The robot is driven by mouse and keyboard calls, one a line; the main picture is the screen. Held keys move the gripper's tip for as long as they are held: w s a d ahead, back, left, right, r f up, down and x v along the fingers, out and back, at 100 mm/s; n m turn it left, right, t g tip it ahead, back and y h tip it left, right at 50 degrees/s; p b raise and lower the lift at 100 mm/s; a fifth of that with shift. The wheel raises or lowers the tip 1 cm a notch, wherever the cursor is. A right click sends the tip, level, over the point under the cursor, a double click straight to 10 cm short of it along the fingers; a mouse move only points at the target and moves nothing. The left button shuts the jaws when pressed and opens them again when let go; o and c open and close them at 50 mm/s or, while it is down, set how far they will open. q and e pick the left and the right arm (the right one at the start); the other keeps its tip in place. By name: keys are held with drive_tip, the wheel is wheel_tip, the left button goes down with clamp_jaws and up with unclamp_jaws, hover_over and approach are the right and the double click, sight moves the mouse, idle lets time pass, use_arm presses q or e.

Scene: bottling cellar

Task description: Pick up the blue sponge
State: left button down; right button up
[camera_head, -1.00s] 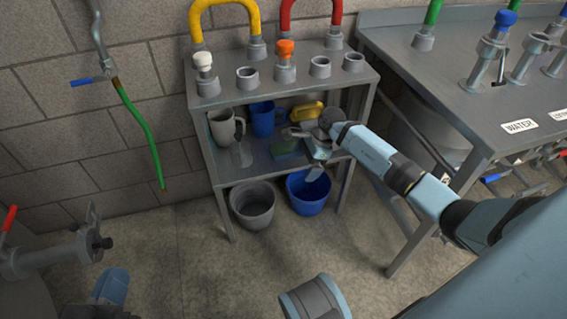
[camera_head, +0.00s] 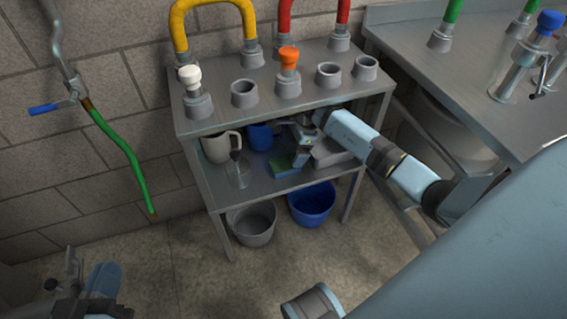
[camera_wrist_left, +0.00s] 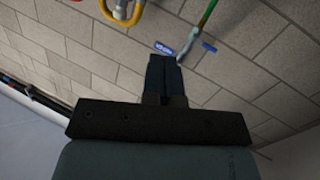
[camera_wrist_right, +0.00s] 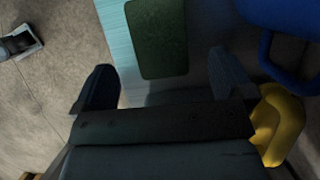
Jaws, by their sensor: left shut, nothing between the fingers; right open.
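The blue sponge with a dark green top face (camera_head: 284,163) lies on the shelf of the grey rack, near its front edge. In the right wrist view its green face (camera_wrist_right: 158,38) lies ahead of the fingertips, roughly between their lines. My right gripper (camera_wrist_right: 163,80) is open and empty, with the sponge beyond it. In the head view the right gripper (camera_head: 298,150) is under the rack top, just right of the sponge, and hides part of that area. My left gripper (camera_wrist_left: 163,75) is shut and empty, facing the block wall. In the head view the left gripper (camera_head: 72,265) is at lower left.
A blue mug (camera_head: 260,137), white mug (camera_head: 217,148) and clear glass (camera_head: 238,174) stand left of the sponge. A yellow object (camera_wrist_right: 278,125) is close to the right finger. The rack top (camera_head: 222,118) is above; grey (camera_head: 252,226) and blue (camera_head: 312,205) buckets stand below.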

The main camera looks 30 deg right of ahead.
sight(287, 162)
drive_tip(key=b+x, duration=0.2)
drive_tip(key=x, duration=0.3)
drive_tip(key=shift+d+f+b, duration=0.1)
drive_tip(key=shift+f+b, duration=0.05)
drive_tip(key=shift+b, duration=0.15)
drive_tip(key=shift+f, duration=0.2)
use_arm(q)
drive_tip(key=shift+w+a+f+m+t, duration=0.1)
drive_tip(key=shift+w+a+m+t, duration=0.3)
drive_tip(key=shift+w+m, duration=0.4)
drive_tip(key=shift+s, duration=0.1)
drive_tip(key=shift+f, duration=0.15)
use_arm(e)
drive_tip(key=shift+f, duration=0.2)
drive_tip(key=c, duration=1)
